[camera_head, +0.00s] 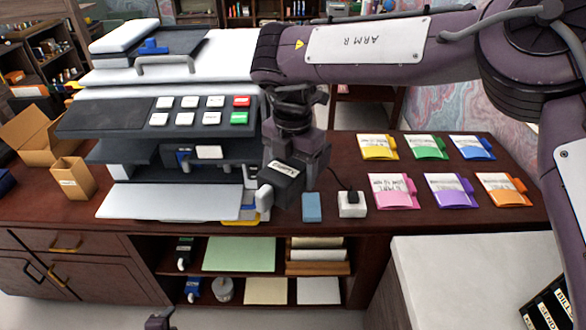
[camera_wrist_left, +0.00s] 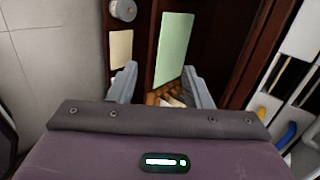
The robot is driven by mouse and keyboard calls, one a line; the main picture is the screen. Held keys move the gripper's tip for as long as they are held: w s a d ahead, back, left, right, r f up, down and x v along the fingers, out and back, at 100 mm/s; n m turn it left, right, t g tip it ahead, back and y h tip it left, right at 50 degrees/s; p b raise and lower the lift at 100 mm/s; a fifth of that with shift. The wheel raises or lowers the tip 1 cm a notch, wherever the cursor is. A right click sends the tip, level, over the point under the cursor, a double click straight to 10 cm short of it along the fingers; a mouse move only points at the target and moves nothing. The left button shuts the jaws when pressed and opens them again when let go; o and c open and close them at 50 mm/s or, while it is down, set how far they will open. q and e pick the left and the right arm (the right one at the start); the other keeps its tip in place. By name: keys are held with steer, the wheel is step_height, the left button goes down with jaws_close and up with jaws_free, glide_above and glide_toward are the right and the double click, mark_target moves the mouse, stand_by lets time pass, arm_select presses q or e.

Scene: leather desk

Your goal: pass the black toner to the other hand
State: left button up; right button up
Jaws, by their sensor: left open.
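A black toner (camera_head: 285,183) with a small label and a white end piece hangs below my right gripper (camera_head: 287,165), in front of the printer's right side. My right gripper appears shut on it; its fingertips are mostly hidden by the arm and the toner. My left gripper (camera_wrist_left: 160,88) is open and empty in the left wrist view, pointing toward the shelves under the desk. Only a small part of my left arm shows at the bottom edge of the head view. The toner is not visible in the left wrist view.
The large printer (camera_head: 185,85) has a white output tray (camera_head: 170,201). A blue block (camera_head: 312,207) and a white socket box (camera_head: 351,204) sit near the desk's front edge. Colored folders (camera_head: 445,190) lie at right.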

arm_select(q)
steer(key=s+f+n+g, duration=0.5)
steer(key=s+f+n, duration=0.4)
steer(key=s+f, duration=0.8)
steer(key=s+d+f+n+g, duration=0.2)
steer(key=s+d+f+n, duration=0.1)
steer(key=s, duration=0.5)
steer(key=s+d+f+n+g, duration=0.1)
steer(key=s+d+f+n, duration=0.2)
steer(key=s, duration=0.6)
steer(key=shift+s+d+f+n+g, duration=0.2)
steer(key=shift+d+f+n+g, duration=0.15)
steer(key=shift+d, duration=0.55)
